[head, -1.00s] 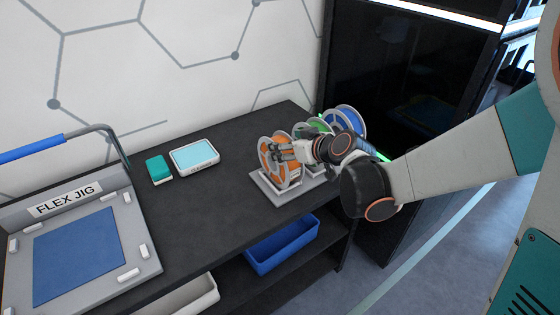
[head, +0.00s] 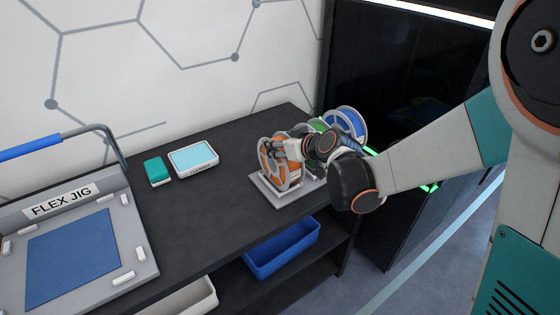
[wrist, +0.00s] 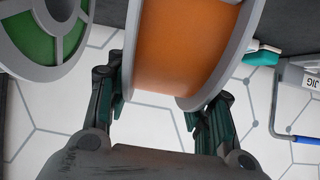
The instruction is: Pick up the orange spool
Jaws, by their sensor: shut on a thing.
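The orange spool (head: 269,158) has grey flanges and stands upright on a light grey stand (head: 264,189) on the dark table. My gripper (head: 281,149) is at the spool's upper right side in the head view and partly covers it. In the wrist view the orange spool (wrist: 185,45) fills the upper middle. My gripper (wrist: 160,100) is shut on it, with one dark finger at each flange. The head view does not show clearly whether the spool's bottom touches the stand.
A green spool (head: 316,126) and a blue spool (head: 346,121) stand behind, close to my gripper. A teal block (head: 155,169), a small screen device (head: 193,158) and a flex jig (head: 75,255) lie to the left. A blue bin (head: 282,250) sits on the shelf below.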

